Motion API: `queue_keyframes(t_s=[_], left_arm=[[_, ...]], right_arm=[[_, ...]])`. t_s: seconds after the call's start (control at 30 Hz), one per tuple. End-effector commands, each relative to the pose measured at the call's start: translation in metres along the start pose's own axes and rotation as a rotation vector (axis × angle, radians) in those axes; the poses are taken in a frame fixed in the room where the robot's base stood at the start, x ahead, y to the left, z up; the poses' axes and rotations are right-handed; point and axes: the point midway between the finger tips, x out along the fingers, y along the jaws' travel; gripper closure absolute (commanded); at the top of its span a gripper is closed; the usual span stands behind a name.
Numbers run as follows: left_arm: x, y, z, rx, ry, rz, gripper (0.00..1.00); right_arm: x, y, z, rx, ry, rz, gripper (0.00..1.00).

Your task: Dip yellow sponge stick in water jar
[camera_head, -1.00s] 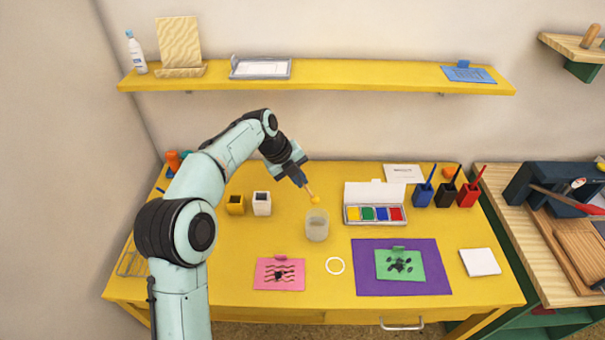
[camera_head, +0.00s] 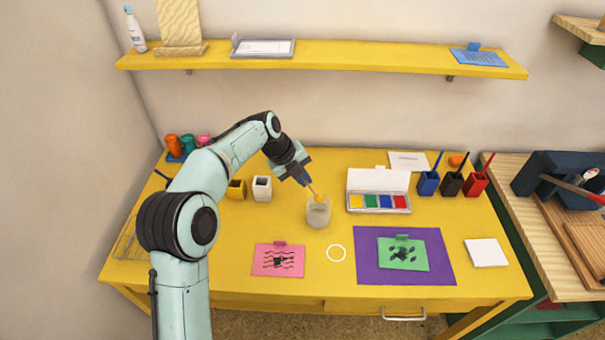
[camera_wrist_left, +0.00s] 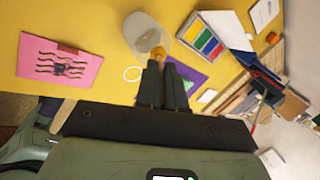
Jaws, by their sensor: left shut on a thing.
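My left gripper (camera_head: 305,181) is shut on the yellow sponge stick (camera_head: 317,194), which has a thin orange-brown handle and a yellow tip. The stick slants down to the right, and its tip is at the mouth of the water jar (camera_head: 318,215). I cannot tell how deep the tip is or whether it touches the water. The jar is a pale, cloudy cup standing on the yellow table. In the left wrist view the yellow tip (camera_wrist_left: 158,53) shows just beyond the fingers and overlaps the near rim of the jar (camera_wrist_left: 140,30). My right gripper is out of view.
A paint box (camera_head: 378,202) with an open lid stands right of the jar. A white holder (camera_head: 262,190) and a yellow holder (camera_head: 236,192) stand to its left. A pink card (camera_head: 278,262), a white ring (camera_head: 336,253) and a purple mat (camera_head: 372,272) lie in front.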

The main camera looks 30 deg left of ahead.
Motion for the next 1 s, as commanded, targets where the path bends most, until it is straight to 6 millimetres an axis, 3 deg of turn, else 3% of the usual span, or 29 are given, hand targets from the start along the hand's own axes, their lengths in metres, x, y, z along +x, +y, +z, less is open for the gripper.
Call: queue_keyframes(t_s=[0.5,1.0], left_arm=[[0.048,0.024,0.004,0.0,-0.001,0.001,1.0],[0.052,0.025,0.004,0.001,-0.001,0.0,1.0]], right_arm=[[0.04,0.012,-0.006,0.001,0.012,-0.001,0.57],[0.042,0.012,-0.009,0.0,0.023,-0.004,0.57]])
